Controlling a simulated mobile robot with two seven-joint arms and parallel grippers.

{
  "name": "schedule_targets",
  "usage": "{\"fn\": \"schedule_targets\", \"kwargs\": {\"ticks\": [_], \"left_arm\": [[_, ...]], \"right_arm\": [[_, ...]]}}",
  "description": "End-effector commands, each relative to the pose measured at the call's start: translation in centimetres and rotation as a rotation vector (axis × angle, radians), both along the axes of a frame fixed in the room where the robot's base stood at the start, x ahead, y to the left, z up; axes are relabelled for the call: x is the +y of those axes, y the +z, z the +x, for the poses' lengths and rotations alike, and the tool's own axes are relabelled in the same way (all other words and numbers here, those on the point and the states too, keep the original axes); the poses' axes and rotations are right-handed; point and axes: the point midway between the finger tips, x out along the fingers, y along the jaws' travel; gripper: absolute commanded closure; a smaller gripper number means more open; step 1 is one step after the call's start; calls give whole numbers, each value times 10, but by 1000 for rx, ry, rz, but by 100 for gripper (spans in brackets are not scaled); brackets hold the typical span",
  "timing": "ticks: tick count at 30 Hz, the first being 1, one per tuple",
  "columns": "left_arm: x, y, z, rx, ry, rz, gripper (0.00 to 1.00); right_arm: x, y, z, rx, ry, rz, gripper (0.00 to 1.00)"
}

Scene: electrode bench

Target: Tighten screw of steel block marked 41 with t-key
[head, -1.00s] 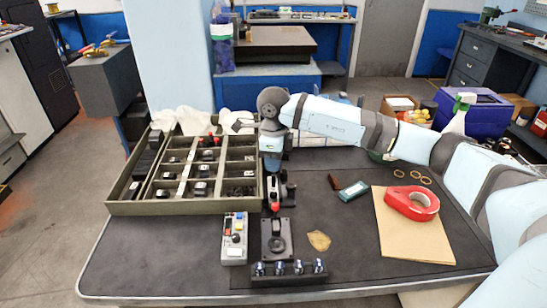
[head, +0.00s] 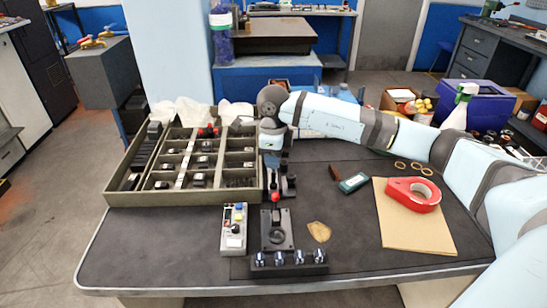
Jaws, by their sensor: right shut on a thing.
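My right gripper (head: 272,166) points down over the middle of the bench, just behind a dark fixture plate (head: 278,240). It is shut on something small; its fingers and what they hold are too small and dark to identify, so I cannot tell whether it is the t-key. A red-tipped part (head: 273,196) shows just below the fingers, above the rear of the plate. Small dark and metallic blocks lie in the compartments of the divided tray (head: 150,201). No number 41 can be read on any block. My left gripper is out of view.
A switch box (head: 234,241) stands left of the plate, and a black bar (head: 290,270) with several shiny knobs in front. The bench's front left is clear.

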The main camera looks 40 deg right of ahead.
Motion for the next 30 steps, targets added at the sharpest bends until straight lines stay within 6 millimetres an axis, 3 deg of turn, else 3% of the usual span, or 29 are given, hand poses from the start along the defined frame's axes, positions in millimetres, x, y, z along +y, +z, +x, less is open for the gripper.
{"fn": "schedule_targets", "kwargs": {"ticks": [30], "left_arm": [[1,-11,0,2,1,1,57]], "right_arm": [[0,-16,0,0,0,0,100]]}}
